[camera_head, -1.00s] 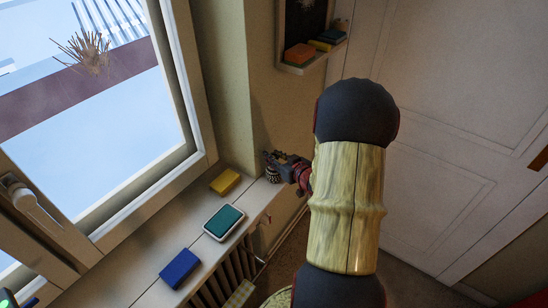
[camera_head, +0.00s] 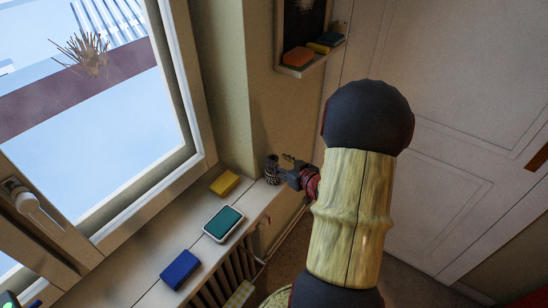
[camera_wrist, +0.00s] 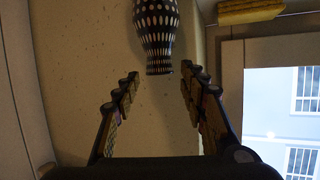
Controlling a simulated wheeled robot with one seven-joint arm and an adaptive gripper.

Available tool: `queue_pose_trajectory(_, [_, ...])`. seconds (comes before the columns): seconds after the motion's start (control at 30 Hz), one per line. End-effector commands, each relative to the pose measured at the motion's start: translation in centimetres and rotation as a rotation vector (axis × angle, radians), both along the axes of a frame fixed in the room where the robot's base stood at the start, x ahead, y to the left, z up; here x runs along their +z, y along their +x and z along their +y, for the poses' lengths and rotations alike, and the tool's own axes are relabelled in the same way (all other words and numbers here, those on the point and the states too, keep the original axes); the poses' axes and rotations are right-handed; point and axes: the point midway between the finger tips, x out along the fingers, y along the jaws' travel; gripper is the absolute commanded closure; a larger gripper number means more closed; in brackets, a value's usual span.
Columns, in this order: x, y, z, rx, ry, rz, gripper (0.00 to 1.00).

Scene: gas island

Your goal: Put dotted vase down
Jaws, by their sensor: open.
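The dotted vase (camera_wrist: 157,30), dark with white dots, shows at the top of the wrist view, cut off by the frame edge. In the head view the small vase (camera_head: 271,172) stands at the far end of the window sill (camera_head: 197,246), near the wall corner. My gripper (camera_wrist: 160,76) is open. Its two fingers are spread apart with nothing between them, and the vase lies beyond the fingertips. In the head view my gripper (camera_head: 288,168) is just right of the vase, small and partly merged with it.
A yellow block (camera_head: 224,183), a white-framed green item (camera_head: 223,223) and a blue block (camera_head: 180,269) lie along the sill. The window (camera_head: 85,110) is at left. A wall shelf (camera_head: 312,62) with several coloured items hangs above. A radiator (camera_head: 225,283) is below the sill.

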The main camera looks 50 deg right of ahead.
Motion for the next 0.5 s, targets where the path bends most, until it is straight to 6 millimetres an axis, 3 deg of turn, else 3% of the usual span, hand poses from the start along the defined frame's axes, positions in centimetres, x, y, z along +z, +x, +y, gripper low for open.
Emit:
queue_pose_trajectory(0.2, [1.9,-4.3,1.1,-0.005,0.000,-0.001,0.58])
queue_pose_trajectory(0.5, [2.7,-6.9,2.1,-0.001,0.000,-0.001,0.58])
